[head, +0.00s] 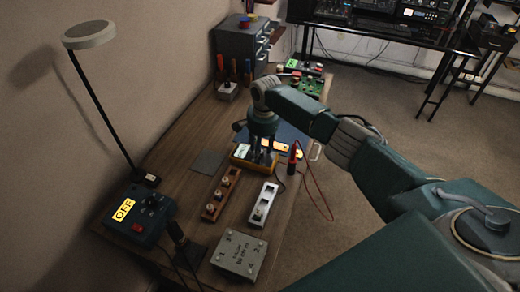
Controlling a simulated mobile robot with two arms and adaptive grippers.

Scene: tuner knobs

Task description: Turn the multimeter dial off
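My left gripper is not in view.
A blue box (139,214) with a yellow OFF label stands at the front left. A wooden knob strip (211,207), a silver switch strip (263,204) and a grey box (239,256) lie nearer. A red probe (292,158) with a cable is to the right. A lamp (90,36) stands left.

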